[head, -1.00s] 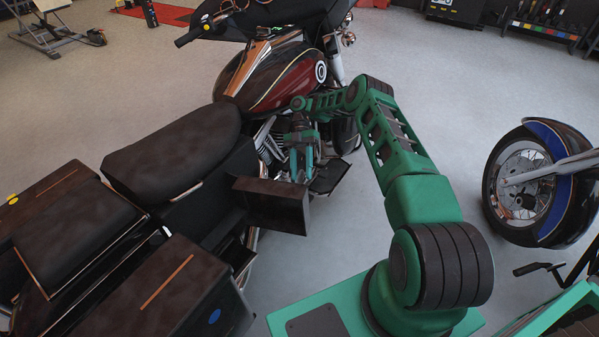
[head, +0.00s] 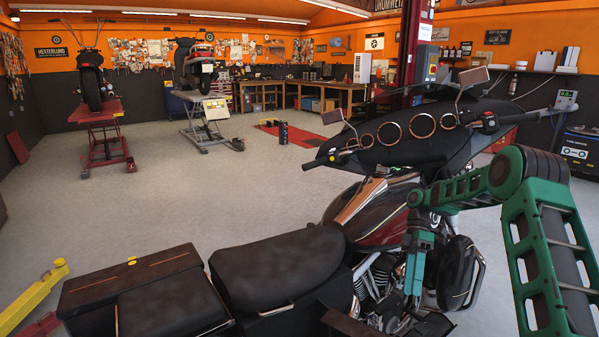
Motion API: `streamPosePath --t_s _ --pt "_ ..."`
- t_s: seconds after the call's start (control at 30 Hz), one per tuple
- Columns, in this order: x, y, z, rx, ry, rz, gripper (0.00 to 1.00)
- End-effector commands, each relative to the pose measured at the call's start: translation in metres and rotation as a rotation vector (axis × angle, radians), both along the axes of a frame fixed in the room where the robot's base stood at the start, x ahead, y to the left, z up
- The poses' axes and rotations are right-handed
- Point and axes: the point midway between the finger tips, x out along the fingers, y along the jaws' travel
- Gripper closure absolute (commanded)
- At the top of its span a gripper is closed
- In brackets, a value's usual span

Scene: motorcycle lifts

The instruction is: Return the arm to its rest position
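My green arm (head: 548,240) reaches in from the right side of the head view. It bends at a dark joint and runs left towards the motorcycle. My gripper (head: 413,288) points down beside the engine, just below the dark red tank (head: 385,222). Its fingers overlap in this view, so their gap cannot be made out. No held object can be seen. The motorcycle has a long black seat (head: 280,262) and a wide black fairing. Whether the gripper touches the motorcycle cannot be told.
The motorcycle's mirror (head: 473,76) and handlebar rise close to my arm. An open dark side box (head: 345,322) lies below the gripper. A red lift (head: 105,140) and a grey lift (head: 208,125) carry motorcycles farther back. The floor (head: 170,200) between is clear.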

Motion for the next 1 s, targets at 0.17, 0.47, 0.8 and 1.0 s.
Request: streamPosePath --t_s 0.17,0.47,0.8,1.0 --pt "-0.024 -0.008 0.048 -0.178 -0.022 -0.170 0.62" --pt "-0.077 -0.025 0.111 -0.445 -0.071 -0.496 0.62" --pt "-0.158 -0.049 0.163 -0.685 -0.135 -0.914 0.62" --pt "-0.213 -0.062 0.180 -0.787 -0.164 -1.177 0.62"
